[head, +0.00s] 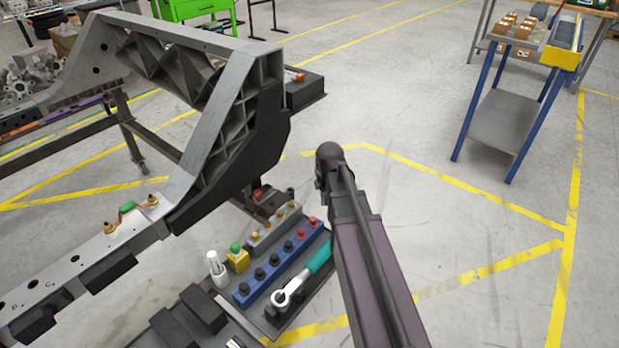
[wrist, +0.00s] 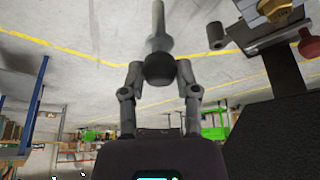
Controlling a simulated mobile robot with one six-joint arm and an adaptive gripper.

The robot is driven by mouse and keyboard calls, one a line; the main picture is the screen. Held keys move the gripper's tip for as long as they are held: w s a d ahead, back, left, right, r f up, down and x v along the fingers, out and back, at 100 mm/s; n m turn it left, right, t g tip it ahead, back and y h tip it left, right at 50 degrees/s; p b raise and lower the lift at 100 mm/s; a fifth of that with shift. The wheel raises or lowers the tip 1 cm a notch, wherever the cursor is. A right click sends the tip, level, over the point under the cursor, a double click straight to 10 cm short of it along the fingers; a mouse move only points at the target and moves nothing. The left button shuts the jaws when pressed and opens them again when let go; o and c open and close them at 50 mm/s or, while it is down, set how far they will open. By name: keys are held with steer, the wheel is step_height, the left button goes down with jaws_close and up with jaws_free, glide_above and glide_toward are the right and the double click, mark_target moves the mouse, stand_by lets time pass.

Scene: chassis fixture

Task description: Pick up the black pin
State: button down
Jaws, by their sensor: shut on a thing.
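In the wrist view, my gripper (wrist: 160,66) is shut on a pin (wrist: 158,45). The pin has a dark round head between the fingertips, a collar, and a grey shaft that points away from the gripper. In the head view, my arm reaches up from the bottom right and the fingers and held pin cannot be made out. Several black-headed pins (head: 260,274) stand in a blue rack (head: 272,282) on the floor-side tray, with red-headed pins (head: 301,233) at its far end.
The grey chassis frame (head: 215,130) rises left of my arm; a dark part of it (wrist: 270,130) fills the right of the wrist view. A blue-legged cart (head: 505,120) stands right. Floor between is clear.

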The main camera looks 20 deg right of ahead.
steer(key=shift+s+d, duration=0.5)
steer(key=shift+s, duration=0.2)
steer(key=shift+s+d, duration=0.5)
steer(key=shift+s, duration=0.2)
steer(key=shift+r, duration=0.15)
step_height(320, 180, up, 8)
steer(key=p, duration=0.8)
stand_by(0.4)
stand_by(0.5)
